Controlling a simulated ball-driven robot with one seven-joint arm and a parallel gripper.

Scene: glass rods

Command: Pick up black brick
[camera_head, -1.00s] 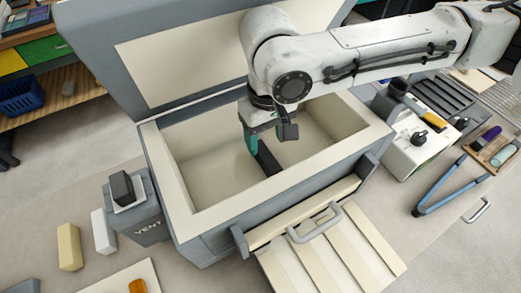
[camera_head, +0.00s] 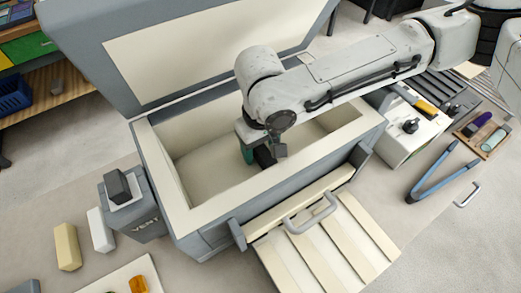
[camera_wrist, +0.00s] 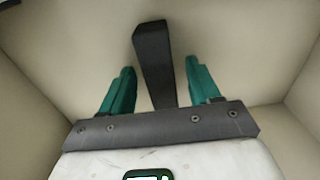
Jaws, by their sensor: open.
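The black brick (camera_wrist: 153,55) stands or lies inside the pale-lined box. In the wrist view it extends between and past the two green fingers of my gripper (camera_wrist: 158,80). There is a visible gap on each side, so the fingers are open around it and not closed on it. In the head view my gripper (camera_head: 259,152) is down inside the box, and a small dark part of the brick (camera_head: 264,157) shows between the fingers. The gripper hides the rest of it.
The box (camera_head: 187,219) has walls on all sides and a raised lid (camera_head: 190,60) behind. A slatted front panel with a handle (camera_head: 312,214) extends forward. A vent (camera_head: 137,215) with a dark block (camera_head: 118,187) is at left. Tongs (camera_head: 440,176) lie at right.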

